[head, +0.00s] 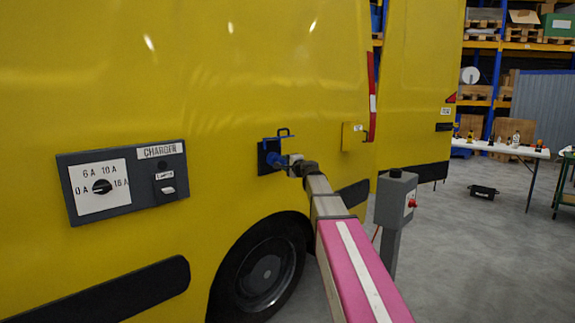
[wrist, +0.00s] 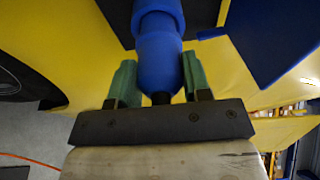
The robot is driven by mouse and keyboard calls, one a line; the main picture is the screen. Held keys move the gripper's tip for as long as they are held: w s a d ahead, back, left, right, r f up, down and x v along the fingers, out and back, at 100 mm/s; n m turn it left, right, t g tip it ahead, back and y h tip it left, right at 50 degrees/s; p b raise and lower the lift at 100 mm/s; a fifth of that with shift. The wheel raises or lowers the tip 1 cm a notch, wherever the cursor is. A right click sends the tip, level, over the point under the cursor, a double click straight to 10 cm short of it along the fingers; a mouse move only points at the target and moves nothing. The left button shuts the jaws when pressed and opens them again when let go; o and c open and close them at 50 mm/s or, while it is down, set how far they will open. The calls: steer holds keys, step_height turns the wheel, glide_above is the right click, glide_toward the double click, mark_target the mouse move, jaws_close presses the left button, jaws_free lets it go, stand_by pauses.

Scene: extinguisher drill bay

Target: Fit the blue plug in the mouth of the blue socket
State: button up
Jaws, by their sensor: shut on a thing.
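The blue plug (wrist: 158,62) is between the green finger pads of my gripper (wrist: 156,85), which is shut on it. The plug points toward the van side. In the head view my gripper (head: 292,163) is at the blue socket (head: 267,146), and a bit of the plug (head: 273,160) shows in front of it. The socket's lid (head: 285,132) stands open above; a dark blue panel, likely the lid, shows in the wrist view (wrist: 272,38). The plug's front end and the socket mouth are hidden, so I cannot tell whether the plug is inside.
A charger panel (head: 122,183) with a dial is on the yellow van (head: 190,70) to the left. A grey post box (head: 396,190) with a red button stands right of my arm. A white table (head: 510,149) and shelves stand far right.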

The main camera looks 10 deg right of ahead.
steer(key=shift+x, duration=0.9)
steer(key=shift+a, duration=0.2)
steer(key=o, duration=1.1)
steer(key=shift+s, duration=0.1)
